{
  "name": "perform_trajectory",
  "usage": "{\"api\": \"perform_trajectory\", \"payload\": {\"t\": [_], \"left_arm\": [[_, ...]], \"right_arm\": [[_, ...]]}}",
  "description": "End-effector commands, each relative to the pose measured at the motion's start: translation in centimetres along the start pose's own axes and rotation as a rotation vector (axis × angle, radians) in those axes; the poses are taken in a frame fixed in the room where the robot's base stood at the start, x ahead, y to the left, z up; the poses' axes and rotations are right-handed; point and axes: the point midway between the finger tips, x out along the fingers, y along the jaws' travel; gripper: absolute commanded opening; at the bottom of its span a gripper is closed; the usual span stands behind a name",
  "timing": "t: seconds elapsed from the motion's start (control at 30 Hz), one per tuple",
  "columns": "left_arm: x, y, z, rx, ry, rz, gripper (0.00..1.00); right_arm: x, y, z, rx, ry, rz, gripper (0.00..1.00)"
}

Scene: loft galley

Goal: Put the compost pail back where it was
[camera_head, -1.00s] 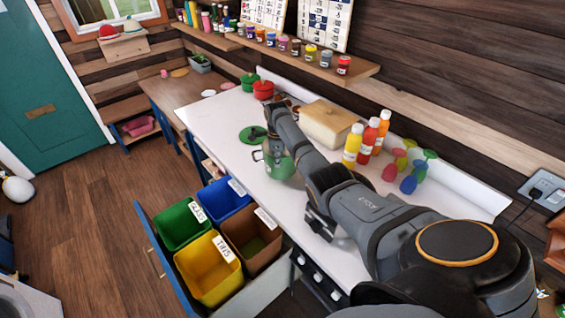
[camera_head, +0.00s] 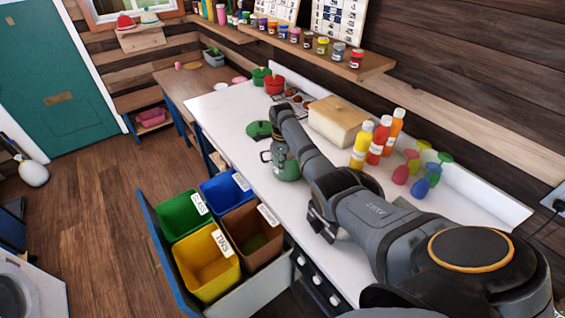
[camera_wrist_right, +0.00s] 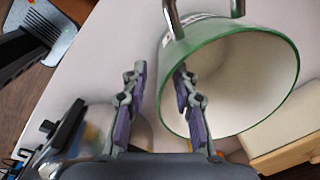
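The compost pail (camera_head: 287,170) is green and stands on the white counter, beside its green lid (camera_head: 258,130). In the right wrist view the open pail (camera_wrist_right: 285,55) shows a green rim, a pale empty inside and a metal handle. My right gripper (camera_head: 281,150) is over the pail in the head view, partly hiding it. In the right wrist view the right gripper (camera_wrist_right: 160,95) is open, with one finger outside the rim and the other over the mouth. Contact with the wall cannot be told. My left gripper is not in view.
An open drawer holds green (camera_head: 182,216), blue (camera_head: 224,193), yellow (camera_head: 206,265) and brown (camera_head: 252,238) bins. Red (camera_head: 274,84) and green pots stand farther back. The counter's left part is clear.

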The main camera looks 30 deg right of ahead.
Motion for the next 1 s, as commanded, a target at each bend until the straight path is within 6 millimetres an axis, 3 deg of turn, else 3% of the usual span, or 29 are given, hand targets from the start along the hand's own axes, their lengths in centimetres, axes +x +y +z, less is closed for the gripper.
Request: {"api": "perform_trajectory", "payload": {"t": [0.17, 0.3, 0.6, 0.77, 1.0], "left_arm": [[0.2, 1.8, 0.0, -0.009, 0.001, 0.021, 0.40], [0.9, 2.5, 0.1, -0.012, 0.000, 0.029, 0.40], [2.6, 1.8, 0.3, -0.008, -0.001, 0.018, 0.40], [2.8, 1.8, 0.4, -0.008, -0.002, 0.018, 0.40], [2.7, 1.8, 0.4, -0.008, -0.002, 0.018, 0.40]], "right_arm": [[-1.2, -0.1, 0.1, 0.000, -0.002, -0.003, 0.28], [-4.2, -0.2, 0.1, 0.000, -0.003, -0.007, 0.28], [-10.5, -0.1, 0.1, 0.001, -0.002, -0.003, 0.28], [-11.9, -0.1, 0.0, 0.000, -0.001, -0.001, 0.28], [-12.1, -0.1, 0.0, 0.000, 0.000, -0.001, 0.28]]}}
